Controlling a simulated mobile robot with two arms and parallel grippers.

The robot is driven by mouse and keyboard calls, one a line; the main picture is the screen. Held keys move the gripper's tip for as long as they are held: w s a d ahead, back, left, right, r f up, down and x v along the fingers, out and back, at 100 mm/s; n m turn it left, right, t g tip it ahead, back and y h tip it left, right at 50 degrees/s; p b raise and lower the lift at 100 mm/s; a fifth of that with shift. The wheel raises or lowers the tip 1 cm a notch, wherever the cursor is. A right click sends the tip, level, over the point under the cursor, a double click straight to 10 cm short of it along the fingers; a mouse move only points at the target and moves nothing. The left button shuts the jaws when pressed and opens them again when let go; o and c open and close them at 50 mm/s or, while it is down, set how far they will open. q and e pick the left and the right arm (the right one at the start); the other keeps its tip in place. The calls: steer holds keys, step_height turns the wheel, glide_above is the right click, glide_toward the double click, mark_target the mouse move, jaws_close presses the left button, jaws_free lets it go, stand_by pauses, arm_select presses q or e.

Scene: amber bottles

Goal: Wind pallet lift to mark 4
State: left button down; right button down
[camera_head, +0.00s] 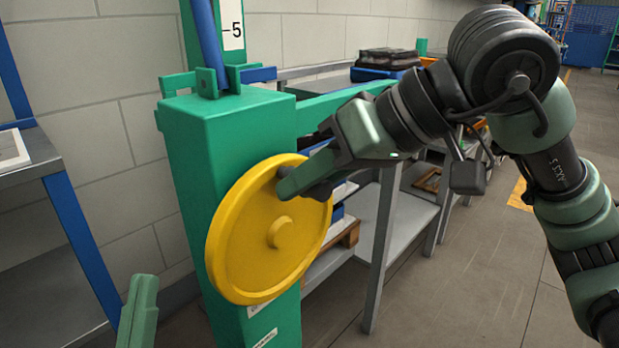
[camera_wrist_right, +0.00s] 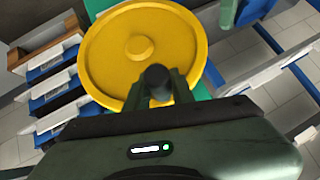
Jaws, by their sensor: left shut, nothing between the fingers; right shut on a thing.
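The pallet lift is a green column box (camera_head: 185,170) with a yellow handwheel (camera_head: 236,248) on its side. My right gripper (camera_head: 300,190) is at the wheel's upper right rim, shut on the wheel's dark knob. In the right wrist view, the gripper's fingers close around the black knob (camera_wrist_right: 157,80) at the rim of the yellow wheel (camera_wrist_right: 105,55). A white scale plate (camera_head: 232,28) on the green mast shows mark 5; mark 4 is not visible. My left gripper (camera_head: 138,312) is shut and empty at lower left, apart from the wheel.
A grey-topped bench (camera_head: 60,160) with a blue leg stands at left. Grey shelving (camera_head: 385,240) with a wooden pallet is behind the wheel at right. Dark stacked items (camera_head: 388,60) lie beyond. The floor at right is clear.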

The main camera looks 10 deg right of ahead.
steer(key=shift+s+a+f, duration=0.1)
steer(key=c, duration=1.2)
jaws_free()
steer(key=shift+a, duration=0.1)
arm_select(q)
steer(key=shift+a, duration=0.1)
arm_select(e)
steer(key=shift+d+r, duration=0.25)
steer(key=shift+r, duration=0.05)
arm_select(q)
steer(key=w+f+g+y+p, duration=0.2)
steer(key=w+f+g, duration=0.2)
steer(key=f, duration=0.3)
steer(key=shift+w+f+g, duration=0.25)
steer(key=shift+w+g, duration=0.15)
steer(key=shift+g, duration=0.1)
arm_select(e)
steer(key=v, duration=0.7)
arm_select(q)
steer(key=shift+s+d, duration=0.1)
steer(key=shift+d, duration=0.1)
arm_select(e)
steer(key=shift+s, duration=0.15)
